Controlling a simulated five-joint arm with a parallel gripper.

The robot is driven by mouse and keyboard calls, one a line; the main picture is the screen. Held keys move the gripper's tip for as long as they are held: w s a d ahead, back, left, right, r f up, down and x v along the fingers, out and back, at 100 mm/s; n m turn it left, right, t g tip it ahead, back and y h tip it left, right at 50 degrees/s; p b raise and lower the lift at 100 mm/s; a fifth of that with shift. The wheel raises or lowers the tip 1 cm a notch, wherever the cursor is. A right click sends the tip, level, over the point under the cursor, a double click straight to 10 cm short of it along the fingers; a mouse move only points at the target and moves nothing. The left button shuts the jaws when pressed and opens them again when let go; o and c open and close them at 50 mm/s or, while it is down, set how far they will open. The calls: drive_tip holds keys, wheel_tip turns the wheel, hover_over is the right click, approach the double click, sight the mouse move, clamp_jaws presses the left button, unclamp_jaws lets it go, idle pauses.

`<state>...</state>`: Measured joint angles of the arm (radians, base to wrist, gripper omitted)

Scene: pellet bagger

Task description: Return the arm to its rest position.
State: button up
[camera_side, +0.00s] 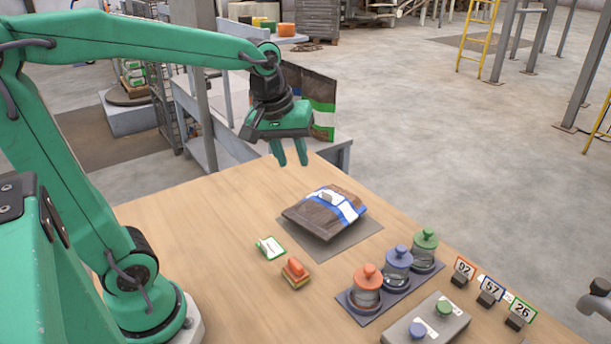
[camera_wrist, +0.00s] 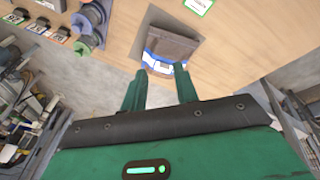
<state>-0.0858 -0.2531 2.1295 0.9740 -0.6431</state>
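My gripper (camera_side: 290,155) hangs over the far edge of the wooden table (camera_side: 205,215), above and behind a brown pellet bag. Its two green fingers are apart with nothing between them; the wrist view also shows the gap between the fingertips (camera_wrist: 160,82). The bag (camera_side: 308,213), brown with a blue and white band, lies on a grey mat (camera_side: 355,237). It also shows in the wrist view (camera_wrist: 172,45), beyond the fingertips. A small light object lies on top of the bag in the side view. The gripper is apart from the bag.
Three lidded jars, red (camera_side: 367,285), blue (camera_side: 397,262) and green (camera_side: 425,245), stand on a dark tray at the right. Number cards (camera_side: 490,287) and a grey button box (camera_side: 428,322) are near them. A white-green card (camera_side: 270,247) and an orange-handled item (camera_side: 295,270) lie left of the jars.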

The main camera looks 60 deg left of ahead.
drive_tip(key=s+d+f+m+t, duration=0.1)
drive_tip(key=s+d+m+t, duration=0.1)
drive_tip(key=s+m, duration=0.6)
drive_tip(key=shift+s+d, duration=0.45)
drive_tip(key=shift+s, duration=0.95)
